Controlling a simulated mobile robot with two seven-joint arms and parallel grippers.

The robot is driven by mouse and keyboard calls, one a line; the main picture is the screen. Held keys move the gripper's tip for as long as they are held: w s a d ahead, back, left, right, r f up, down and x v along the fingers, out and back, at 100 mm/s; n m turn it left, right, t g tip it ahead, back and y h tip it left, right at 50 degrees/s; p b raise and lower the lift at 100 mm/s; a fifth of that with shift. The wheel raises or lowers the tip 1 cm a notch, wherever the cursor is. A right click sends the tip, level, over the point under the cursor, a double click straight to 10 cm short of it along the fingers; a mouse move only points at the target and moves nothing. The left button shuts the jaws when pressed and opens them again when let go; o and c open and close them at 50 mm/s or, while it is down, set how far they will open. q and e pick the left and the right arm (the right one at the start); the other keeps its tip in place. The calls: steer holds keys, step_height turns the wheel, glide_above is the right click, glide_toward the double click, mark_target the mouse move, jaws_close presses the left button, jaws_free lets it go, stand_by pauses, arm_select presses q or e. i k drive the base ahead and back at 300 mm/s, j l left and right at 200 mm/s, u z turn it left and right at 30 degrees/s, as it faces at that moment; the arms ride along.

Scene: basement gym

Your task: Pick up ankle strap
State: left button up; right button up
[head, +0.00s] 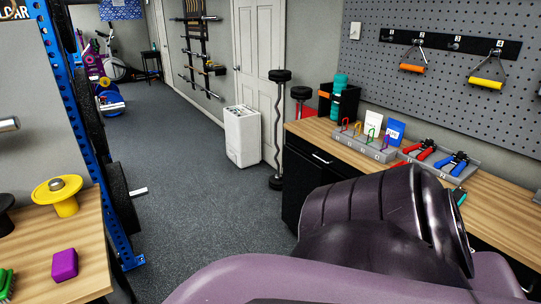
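I cannot pick out an ankle strap for certain. Red-and-black (420,151) and blue-and-black (452,163) items lie in a grey tray (464,177) on the right wooden counter (310,129); they look like hand grips. A small teal bit (461,198) shows at the edge of my dark purple arm, mostly hidden. My arm covers much of the counter's front. Neither of my grippers is in view.
Hooks on the pegboard (370,60) hold orange (412,68) and yellow (486,84) handles. A grey rack (350,146) of coloured clips stands on the counter. A left table (30,255) holds a purple block (64,264). The floor (190,190) between is clear.

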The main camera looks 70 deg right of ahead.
mark_target(460, 195)
steer(key=z, duration=3.75)
steer(key=i+j, duration=0.5)
steer(key=j, duration=0.2)
